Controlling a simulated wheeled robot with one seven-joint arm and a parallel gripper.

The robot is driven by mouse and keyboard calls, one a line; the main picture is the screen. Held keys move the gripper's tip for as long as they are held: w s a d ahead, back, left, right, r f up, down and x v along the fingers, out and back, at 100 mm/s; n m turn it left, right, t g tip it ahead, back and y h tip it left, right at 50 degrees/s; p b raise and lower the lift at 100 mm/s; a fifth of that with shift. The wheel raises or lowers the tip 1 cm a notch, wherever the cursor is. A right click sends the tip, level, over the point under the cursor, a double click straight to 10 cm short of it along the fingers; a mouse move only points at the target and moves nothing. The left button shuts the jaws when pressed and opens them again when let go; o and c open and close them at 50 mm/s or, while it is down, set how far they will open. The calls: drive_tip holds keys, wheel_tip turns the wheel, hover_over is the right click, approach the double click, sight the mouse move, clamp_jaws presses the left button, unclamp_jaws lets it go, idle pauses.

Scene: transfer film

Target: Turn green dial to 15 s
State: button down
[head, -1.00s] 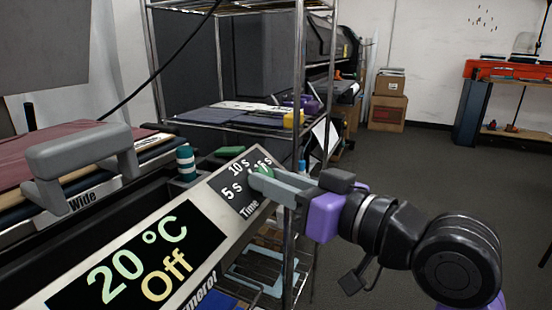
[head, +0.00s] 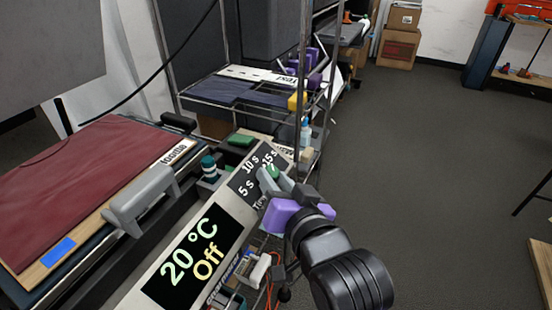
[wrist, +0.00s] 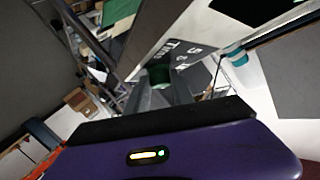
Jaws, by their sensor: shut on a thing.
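The green dial (head: 272,171) sits on the black Time plate (head: 242,186) of the machine's sloped panel. The labels 5 s, 10 s and 15 s stand around it. My gripper (head: 269,181) reaches it from the lower right, with its grey fingers shut on the dial. In the wrist view the green dial (wrist: 159,75) shows between the fingertips, its lower part hidden by them. I cannot tell which label the dial points to. The display (head: 190,257) beside the plate reads 20 °C and Off.
A grey handle (head: 142,200) and a platen with dark red cloth (head: 85,165) are at left. A green-and-white striped knob (head: 209,168) and a green button (head: 241,140) lie behind the panel. A wire rack (head: 307,90) stands close behind. Open floor lies right.

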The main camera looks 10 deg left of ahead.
drive_tip(key=shift+m+h+p, duration=0.6)
drive_tip(key=shift+m+p, duration=0.1)
drive_tip(key=shift+p, duration=0.6)
drive_tip(key=c, duration=1.1)
unclamp_jaws()
drive_tip(key=shift+a, duration=0.1)
drive_tip(key=v, duration=0.7)
drive_tip(key=shift+s, duration=0.4)
drive_tip(key=shift+r, duration=0.1)
